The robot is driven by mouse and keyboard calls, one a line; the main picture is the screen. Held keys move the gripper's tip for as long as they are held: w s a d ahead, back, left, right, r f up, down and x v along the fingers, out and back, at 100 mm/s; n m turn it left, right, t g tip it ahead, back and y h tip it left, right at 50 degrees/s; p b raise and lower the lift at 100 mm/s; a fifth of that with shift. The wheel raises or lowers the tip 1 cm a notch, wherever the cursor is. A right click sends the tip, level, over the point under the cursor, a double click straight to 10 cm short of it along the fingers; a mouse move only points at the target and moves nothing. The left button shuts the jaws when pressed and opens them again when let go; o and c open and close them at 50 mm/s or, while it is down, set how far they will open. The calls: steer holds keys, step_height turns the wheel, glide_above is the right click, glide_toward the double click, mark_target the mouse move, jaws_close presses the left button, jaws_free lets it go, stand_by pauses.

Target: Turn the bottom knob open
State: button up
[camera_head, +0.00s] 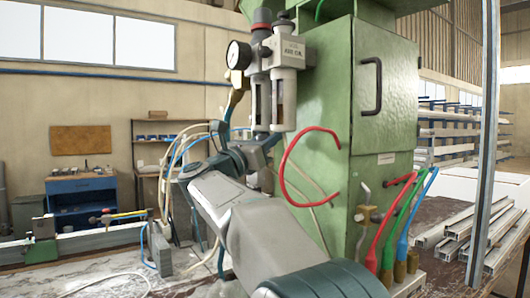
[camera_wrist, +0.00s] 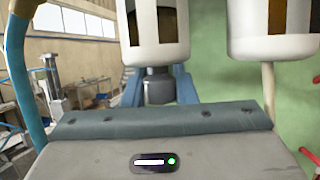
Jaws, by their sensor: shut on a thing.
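The bottom knob (camera_wrist: 158,86) is a short dark cylinder under the left clear-and-white bowl (camera_wrist: 157,25) of the air unit in the wrist view. My gripper (camera_wrist: 158,76) has its two blue fingers on either side of the knob and is shut on it from below the bowl. In the head view, my gripper (camera_head: 262,139) reaches up to the underside of the left bowl (camera_head: 261,105). There the knob is mostly hidden by my gripper and wrist. The knob's turn angle cannot be told.
The second bowl (camera_head: 284,102) hangs close at the right. A pressure gauge (camera_head: 239,55) and brass fitting (camera_head: 236,93) sit left of the unit. A red hose (camera_head: 288,160) loops near my arm, before the green cabinet (camera_head: 385,95). Blue and white hoses hang at the left.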

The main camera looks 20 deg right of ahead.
steer(key=m+g+p, duration=0.1)
steer(key=m+g, duration=0.2)
steer(key=g, duration=0.3)
steer(key=s+m+g+p, duration=0.1)
steer(key=m+g, duration=0.2)
steer(key=g, duration=0.4)
steer(key=m+g+p, duration=0.1)
steer(key=m+g, duration=0.3)
steer(key=g, duration=0.2)
steer(key=shift+s, duration=0.2)
steer(key=shift+m+g, duration=0.3)
steer(key=shift+g, duration=0.2)
steer(key=shift+s, duration=0.1)
steer(key=o, duration=1)
steer(key=shift+a, duration=0.1)
